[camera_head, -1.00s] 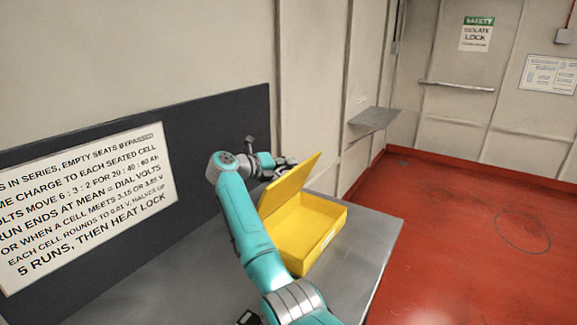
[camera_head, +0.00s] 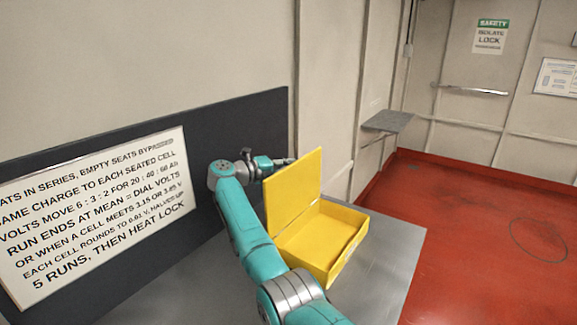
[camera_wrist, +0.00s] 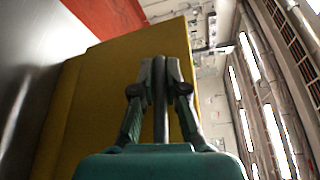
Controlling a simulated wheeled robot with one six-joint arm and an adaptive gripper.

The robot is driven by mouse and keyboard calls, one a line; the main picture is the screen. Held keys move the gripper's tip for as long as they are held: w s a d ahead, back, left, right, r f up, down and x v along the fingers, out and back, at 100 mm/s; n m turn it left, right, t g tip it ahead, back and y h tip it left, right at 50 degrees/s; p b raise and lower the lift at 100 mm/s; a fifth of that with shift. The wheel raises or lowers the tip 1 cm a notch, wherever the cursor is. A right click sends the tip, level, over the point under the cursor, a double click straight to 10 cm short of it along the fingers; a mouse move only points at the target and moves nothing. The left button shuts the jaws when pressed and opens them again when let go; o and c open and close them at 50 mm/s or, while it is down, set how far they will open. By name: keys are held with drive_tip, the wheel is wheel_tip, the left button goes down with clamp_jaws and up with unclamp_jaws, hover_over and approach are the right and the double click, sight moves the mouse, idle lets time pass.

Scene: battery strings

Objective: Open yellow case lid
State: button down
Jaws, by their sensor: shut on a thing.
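The yellow case (camera_head: 345,258) sits on the grey bench with its inside open to view and looking empty. Its yellow lid (camera_head: 294,190) stands raised, close to upright, at the case's left side. My gripper (camera_head: 288,161) is at the back side of the lid, near its upper edge, and the lid partly hides it. In the wrist view the lid (camera_wrist: 85,105) fills the area behind my gripper (camera_wrist: 160,65). The fingers are closed around a thin grey rod-like thing (camera_wrist: 161,110). I cannot tell whether the fingers touch the lid.
The grey bench top (camera_head: 395,265) has free room right of the case. A dark panel with a white text board (camera_head: 95,215) stands behind the bench. A small grey shelf (camera_head: 388,121) juts from the wall. Red floor (camera_head: 480,240) lies open at the right.

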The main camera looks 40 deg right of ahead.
drive_tip(key=shift+f, duration=0.1)
drive_tip(key=c, duration=1.2)
unclamp_jaws()
drive_tip(key=a, duration=0.7)
drive_tip(key=shift+w+a+r, duration=0.2)
drive_tip(key=shift+r, duration=0.2)
